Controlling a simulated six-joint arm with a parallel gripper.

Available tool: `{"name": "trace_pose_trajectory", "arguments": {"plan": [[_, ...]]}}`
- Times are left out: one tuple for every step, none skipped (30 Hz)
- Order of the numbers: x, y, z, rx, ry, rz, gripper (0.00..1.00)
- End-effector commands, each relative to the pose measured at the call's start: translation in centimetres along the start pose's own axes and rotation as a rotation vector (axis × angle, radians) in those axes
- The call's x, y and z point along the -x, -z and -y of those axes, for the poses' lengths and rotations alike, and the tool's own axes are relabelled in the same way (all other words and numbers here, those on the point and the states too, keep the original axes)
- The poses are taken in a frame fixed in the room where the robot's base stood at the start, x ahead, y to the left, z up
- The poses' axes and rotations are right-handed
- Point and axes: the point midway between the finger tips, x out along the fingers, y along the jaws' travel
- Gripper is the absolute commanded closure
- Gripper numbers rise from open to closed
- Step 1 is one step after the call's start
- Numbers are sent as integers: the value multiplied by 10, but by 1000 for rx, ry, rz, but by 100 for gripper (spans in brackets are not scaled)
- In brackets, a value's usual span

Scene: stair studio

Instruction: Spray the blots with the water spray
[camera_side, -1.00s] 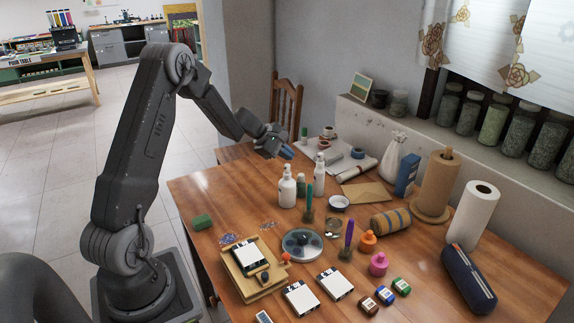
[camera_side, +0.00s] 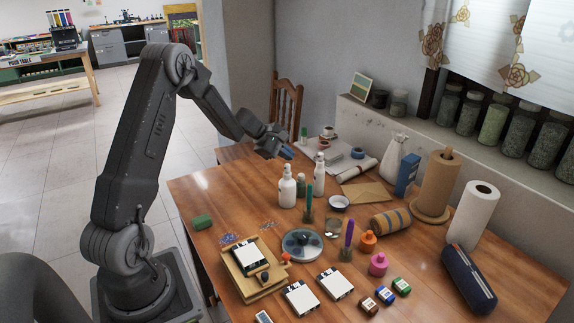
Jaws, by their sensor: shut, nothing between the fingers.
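Two white pump bottles stand upright near the middle of the table: a wider one (camera_side: 287,188) and a slimmer one (camera_side: 319,176) to its right. I cannot tell for sure which of them is the water spray. Two speckled bluish and reddish blots lie flat on the wood, the left blot (camera_side: 227,239) and the right blot (camera_side: 269,225), both at the table's left front. My gripper (camera_side: 286,153) is above the far left part of the table, behind the bottles and apart from them. It is shut and empty, its blue tips pointing down to the right.
A green sponge (camera_side: 202,222) lies left of the blots. A wooden tray (camera_side: 273,289), a round palette (camera_side: 301,243), white pads and ink bottles fill the front. Paper rolls (camera_side: 473,215) stand at the right. Bare wood (camera_side: 225,190) lies left of the bottles.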

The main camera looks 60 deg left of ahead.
Motion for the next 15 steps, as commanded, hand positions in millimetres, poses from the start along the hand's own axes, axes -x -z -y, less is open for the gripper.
{"name": "trace_pose_trajectory", "arguments": {"plan": [[-1, 1, 1, 1, 1, 0, 100], [-2, 1, 2, 0, 1, 0, 100], [-3, 2, 2, 1, 1, 0, 100], [-4, 2, 3, 1, 1, 0, 100], [-4, 3, 3, 1, 2, 0, 100], [-5, 4, 4, 1, 2, 0, 100], [-6, 4, 4, 1, 1, 0, 100], [-6, 4, 5, 1, 1, 0, 100], [-6, 4, 5, 1, 1, 0, 100], [-6, 4, 5, 0, 1, 0, 100], [-6, 4, 4, 0, 1, 0, 100], [-6, 4, 4, 0, 1, 0, 100], [-6, 4, 4, 0, 1, 0, 100], [-6, 4, 4, 0, 1, 0, 100], [-6, 4, 4, 0, 1, 0, 100]]}}
